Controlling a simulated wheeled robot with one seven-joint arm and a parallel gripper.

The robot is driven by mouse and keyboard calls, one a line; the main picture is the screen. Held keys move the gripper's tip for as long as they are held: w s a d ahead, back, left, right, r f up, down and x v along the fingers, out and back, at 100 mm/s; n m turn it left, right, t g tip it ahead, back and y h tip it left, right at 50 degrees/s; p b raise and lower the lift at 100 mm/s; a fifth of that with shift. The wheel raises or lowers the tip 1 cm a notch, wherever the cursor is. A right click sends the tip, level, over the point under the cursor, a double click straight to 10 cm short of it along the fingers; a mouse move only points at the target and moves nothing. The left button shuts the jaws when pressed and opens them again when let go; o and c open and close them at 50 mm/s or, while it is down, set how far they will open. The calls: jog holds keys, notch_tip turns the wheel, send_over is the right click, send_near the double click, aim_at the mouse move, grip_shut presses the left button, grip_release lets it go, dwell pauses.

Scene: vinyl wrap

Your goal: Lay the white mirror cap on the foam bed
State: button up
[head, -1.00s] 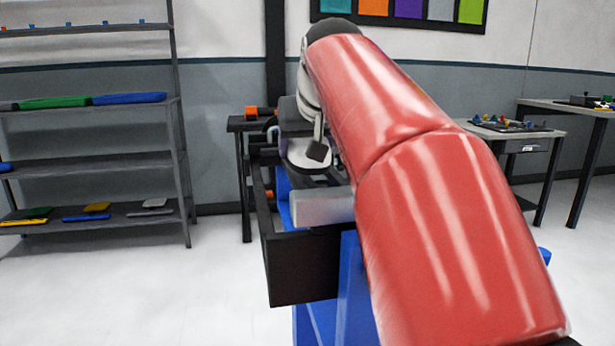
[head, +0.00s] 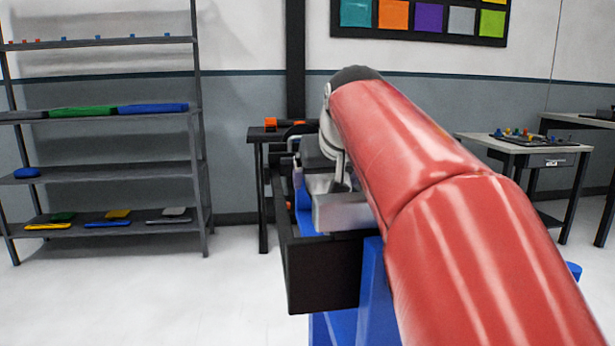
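My red arm reaches forward from the lower right. Its far end bends down to a pale grey wrist, with a dark grey block beside it that may be part of my gripper. The fingertips cannot be made out, so I cannot tell whether they are open or hold anything. A pale grey surface shows just under the wrist; I cannot tell whether it belongs to the white mirror cap. I cannot pick out the foam bed; the area behind my arm is hidden.
A black open-topped box (head: 322,272) on a blue frame stands under my arm. A dark table (head: 258,136) with orange items is behind it. A grey shelf rack (head: 100,177) with coloured pieces stands left. Side tables (head: 560,150) stand right. Floor between rack and box is clear.

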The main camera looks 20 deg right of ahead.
jog(key=shift+r, duration=0.1)
jog(key=shift+s+r, duration=0.1)
jog(key=shift+r, duration=0.1)
jog(key=p+v, duration=0.1)
jog(key=v, duration=1)
jog(key=shift+s+r+p, duration=0.2)
jog(key=shift+s+p, duration=0.1)
jog(key=shift+p, duration=0.05)
jog(key=shift+a, duration=0.1)
